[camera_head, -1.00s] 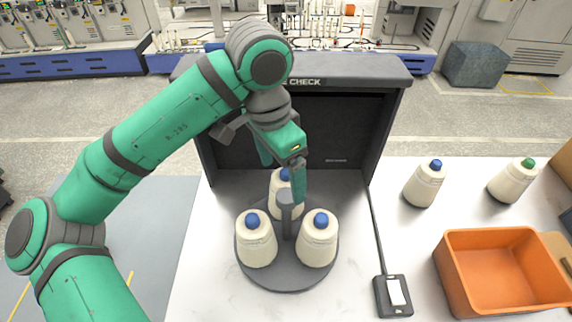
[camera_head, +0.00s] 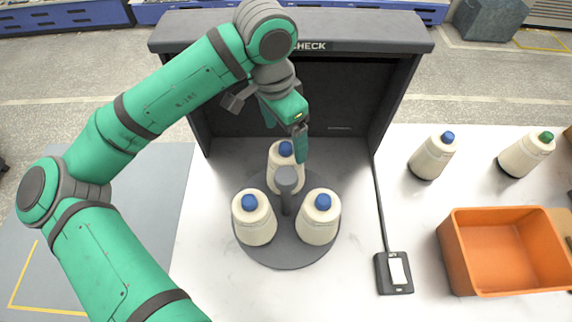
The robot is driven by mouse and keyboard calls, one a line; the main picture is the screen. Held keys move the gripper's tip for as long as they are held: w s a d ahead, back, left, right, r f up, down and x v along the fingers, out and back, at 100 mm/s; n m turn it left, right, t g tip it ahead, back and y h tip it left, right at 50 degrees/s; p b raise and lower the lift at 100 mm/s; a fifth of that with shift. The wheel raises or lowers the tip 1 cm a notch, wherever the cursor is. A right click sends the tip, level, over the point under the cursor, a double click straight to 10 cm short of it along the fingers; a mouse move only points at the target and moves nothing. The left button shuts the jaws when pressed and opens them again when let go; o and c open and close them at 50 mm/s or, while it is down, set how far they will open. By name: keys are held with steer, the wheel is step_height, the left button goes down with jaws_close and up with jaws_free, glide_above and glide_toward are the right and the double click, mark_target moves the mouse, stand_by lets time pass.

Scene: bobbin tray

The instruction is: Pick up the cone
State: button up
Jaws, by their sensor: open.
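Three cream cones with blue tops stand upright on a round dark tray (camera_head: 285,258) with a central post (camera_head: 287,188). One cone (camera_head: 254,218) is at the front left, one (camera_head: 319,218) at the front right, and one (camera_head: 284,166) at the back, partly hidden by the post and my gripper. My gripper (camera_head: 288,140) is open above the back cone, its fingers pointing down near that cone's blue top. I cannot tell whether the fingers touch it. A blue-topped cone (camera_head: 432,157) and a green-topped cone (camera_head: 526,155) stand on the table to the right.
A dark check booth (camera_head: 400,85) stands behind the tray, its walls close around my gripper. An orange bin (camera_head: 457,255) is at the right. A small black device (camera_head: 394,272) with a cable lies between tray and bin. White table is clear in front.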

mark_target(286, 145)
steer(key=shift+f, duration=2.4)
steer(key=shift+d, duration=0.1)
steer(key=c, duration=1.7)
steer(key=shift+c, duration=0.6)
steer(key=shift+r, duration=0.2)
